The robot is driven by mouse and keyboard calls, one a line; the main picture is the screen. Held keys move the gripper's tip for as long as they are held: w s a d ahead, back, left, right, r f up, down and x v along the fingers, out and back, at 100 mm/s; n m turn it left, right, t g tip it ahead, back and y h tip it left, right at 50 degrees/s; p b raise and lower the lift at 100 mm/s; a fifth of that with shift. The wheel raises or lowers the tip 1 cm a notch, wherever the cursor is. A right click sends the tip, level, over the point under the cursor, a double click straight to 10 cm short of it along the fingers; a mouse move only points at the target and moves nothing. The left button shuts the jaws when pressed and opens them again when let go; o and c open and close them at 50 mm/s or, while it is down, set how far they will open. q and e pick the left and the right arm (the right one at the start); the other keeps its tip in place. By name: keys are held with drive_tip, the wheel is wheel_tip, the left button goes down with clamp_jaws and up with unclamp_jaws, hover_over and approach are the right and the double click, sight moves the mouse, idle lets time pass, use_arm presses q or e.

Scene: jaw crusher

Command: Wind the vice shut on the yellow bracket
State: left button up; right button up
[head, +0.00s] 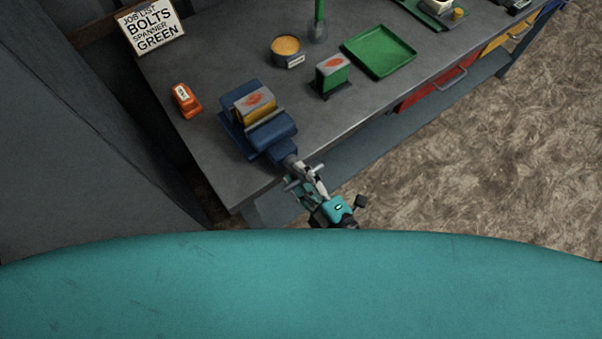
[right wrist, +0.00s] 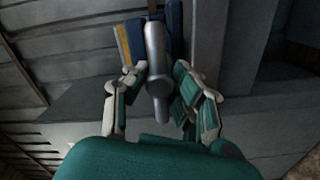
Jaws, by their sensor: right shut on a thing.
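The blue vice (head: 277,134) stands near the front left corner of the workbench. The yellow bracket (head: 240,117), with a grey top and an orange-red mark, sits between its jaws; I cannot tell whether both jaws touch it. My right gripper (head: 307,183) is at the vice's front end, shut on the grey vice handle. In the right wrist view the handle (right wrist: 155,62) stands between the two fingers (right wrist: 155,100), with a strip of the yellow bracket (right wrist: 124,45) and blue vice behind. My left gripper is not in view.
A green bracket (head: 335,78) stands right of the vice, near a green tray (head: 380,50). An orange tagged item (head: 186,100) is left of the vice. A tin (head: 287,50) and a job list sign (head: 150,27) are further back. Bare bench (head: 215,65) lies between.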

clamp_jaws()
drive_tip(key=shift+m, duration=0.4)
drive_tip(key=m+p, duration=0.2)
drive_tip(key=m, duration=0.1)
drive_tip(key=shift+m, duration=0.3)
drive_tip(key=m+p, duration=0.2)
drive_tip(key=m, duration=0.3)
drive_tip(key=m+p, duration=0.1)
drive_tip(key=m, duration=0.4)
drive_tip(key=shift+m+p, duration=0.35)
drive_tip(key=shift+m, duration=0.05)
drive_tip(key=m, duration=0.4)
drive_tip(key=shift+d+m, duration=0.1)
drive_tip(key=shift+m, duration=0.2)
drive_tip(key=shift+w+r, duration=0.1)
